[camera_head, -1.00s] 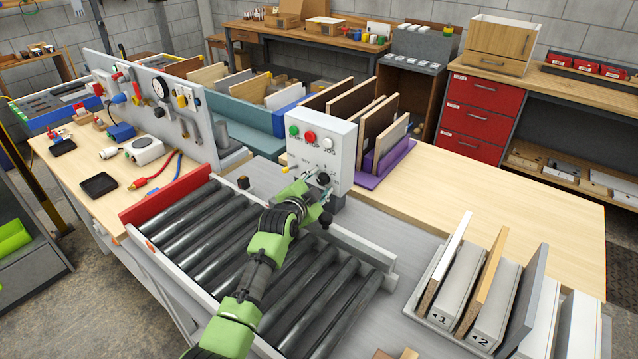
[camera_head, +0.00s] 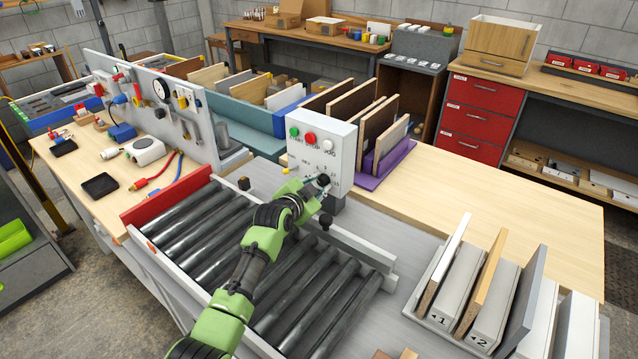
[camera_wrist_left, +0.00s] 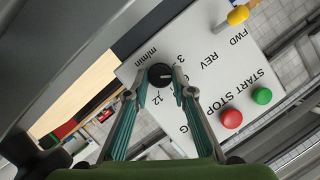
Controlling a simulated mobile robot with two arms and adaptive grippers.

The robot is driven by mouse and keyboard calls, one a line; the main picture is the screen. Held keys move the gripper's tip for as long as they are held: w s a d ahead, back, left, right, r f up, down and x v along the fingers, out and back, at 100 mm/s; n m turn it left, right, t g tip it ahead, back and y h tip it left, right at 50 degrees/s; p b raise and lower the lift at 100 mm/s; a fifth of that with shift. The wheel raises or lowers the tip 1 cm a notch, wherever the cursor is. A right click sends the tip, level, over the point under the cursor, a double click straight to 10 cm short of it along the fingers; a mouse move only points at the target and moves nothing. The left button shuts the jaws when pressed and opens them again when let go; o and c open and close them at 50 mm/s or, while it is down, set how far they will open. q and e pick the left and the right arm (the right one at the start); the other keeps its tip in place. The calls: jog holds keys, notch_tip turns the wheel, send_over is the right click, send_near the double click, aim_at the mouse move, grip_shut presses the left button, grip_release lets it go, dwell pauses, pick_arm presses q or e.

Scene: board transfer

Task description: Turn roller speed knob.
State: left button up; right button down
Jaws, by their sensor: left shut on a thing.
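The roller speed knob (camera_wrist_left: 160,75) is a round black knob with a light pointer mark, on the face of a light grey control box (camera_head: 345,150). Its printed scale and "m/min" label show around it in the left wrist view. In the head view the knob (camera_head: 323,180) sits low on the box face. My left gripper (camera_wrist_left: 160,82) is shut on the knob, with one teal-lined finger on either side of it. In the head view my left gripper (camera_head: 316,186) reaches the box from the left. My right gripper is not in view.
The box also bears a green button (camera_head: 294,132), a red button (camera_head: 310,138), a white button (camera_head: 328,145) and a yellow switch (camera_wrist_left: 238,15). The roller conveyor (camera_head: 215,226) lies below my left arm. A rack of boards (camera_head: 455,270) stands at right.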

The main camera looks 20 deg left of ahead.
pick_arm(q)
jog(key=shift+a+r+n, duration=0.1)
jog(key=shift+a+n, duration=0.05)
jog(key=shift+n, duration=0.45)
jog(key=shift+n+g+h, duration=0.4)
jog(key=shift+n+h, duration=0.1)
jog(key=shift+n, duration=0.1)
jog(key=shift+w+a+n+g+h+b, duration=0.1)
jog(key=shift+n+g+h+b, duration=0.3)
jog(key=shift+n+h+b, duration=0.7)
jog(key=o, duration=1.1)
jog(key=v, duration=1.2)
